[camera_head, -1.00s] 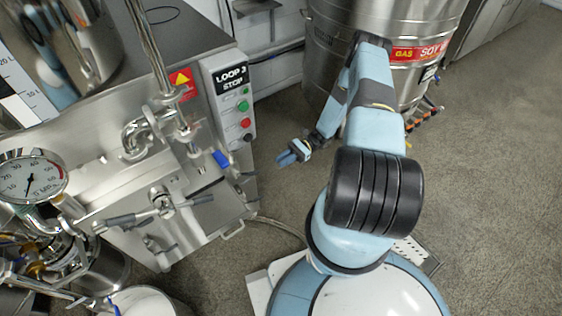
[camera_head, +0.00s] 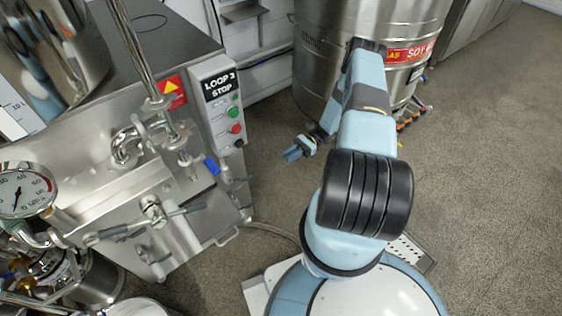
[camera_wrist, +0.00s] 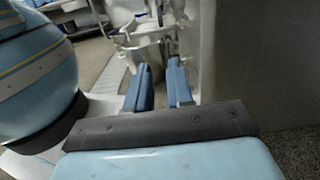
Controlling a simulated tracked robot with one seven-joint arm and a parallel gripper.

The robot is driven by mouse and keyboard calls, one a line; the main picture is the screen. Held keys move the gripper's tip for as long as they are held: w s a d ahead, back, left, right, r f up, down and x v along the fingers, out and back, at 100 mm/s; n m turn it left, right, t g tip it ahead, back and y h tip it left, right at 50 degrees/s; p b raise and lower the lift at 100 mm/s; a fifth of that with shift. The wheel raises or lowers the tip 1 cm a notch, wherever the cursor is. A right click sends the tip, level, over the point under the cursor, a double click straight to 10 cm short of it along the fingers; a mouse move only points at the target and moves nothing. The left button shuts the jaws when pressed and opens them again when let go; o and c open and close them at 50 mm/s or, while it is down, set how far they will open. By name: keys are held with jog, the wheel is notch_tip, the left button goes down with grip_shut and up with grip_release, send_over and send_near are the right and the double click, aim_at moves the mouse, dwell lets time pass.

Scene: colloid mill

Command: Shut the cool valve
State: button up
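No label reading "cool" is legible. A small valve with a blue handle (camera_head: 211,165) sits on the steel machine's pipework, below the control box. Grey lever handles (camera_head: 112,231) spread from a steel hub (camera_head: 155,211) lower on the machine's front. My gripper (camera_head: 292,153) is in the air to the right of the machine, clear of the blue handle. In the wrist view, its two blue fingers (camera_wrist: 160,80) are apart with nothing between them. Steel pipework (camera_wrist: 150,40) shows beyond the fingertips, too small to tell which valve it holds.
A pressure gauge (camera_head: 22,190) is at the left. A large steel tank (camera_head: 400,25) with a red label stands behind my arm. Grey floor (camera_head: 480,150) is open at the right.

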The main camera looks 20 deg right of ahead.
jog(key=v, duration=0.6)
